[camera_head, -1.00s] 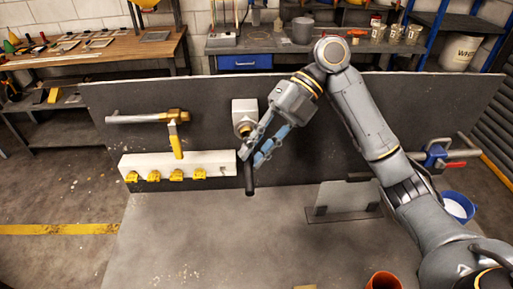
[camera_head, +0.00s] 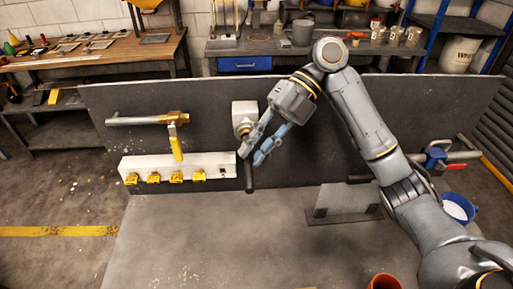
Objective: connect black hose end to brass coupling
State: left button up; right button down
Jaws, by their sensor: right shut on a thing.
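The black hose end (camera_head: 249,176) hangs roughly upright just below and in front of the brass coupling (camera_head: 243,129). The coupling sits on a pale square block (camera_head: 244,108) on the dark upright panel, and fingers partly cover it. My right gripper (camera_head: 250,155) reaches in from the right with blue-grey fingers and is shut on the hose end near its top. I cannot tell whether the hose end touches the coupling. My left gripper is not in view.
A white manifold (camera_head: 203,160) with several yellow clips is left of the hose end. A yellow-handled valve (camera_head: 175,140) on a pipe is above it. A grey plate (camera_head: 342,200) stands at right, near a blue bucket (camera_head: 458,208) and orange cup (camera_head: 384,282).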

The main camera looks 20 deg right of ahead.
jog(key=shift+w+d, duration=0.15)
jog(key=shift+w, duration=0.45)
jog(key=shift+w+d, duration=0.15)
jog(key=shift+w, duration=0.4)
dwell(0.7)
jog(key=c, duration=0.8)
grip_release()
jog(key=shift+d+r, duration=0.1)
jog(key=shift+r, duration=0.05)
jog(key=p+v, duration=0.3)
jog(key=v, duration=0.4)
jog(key=shift+w, duration=0.1)
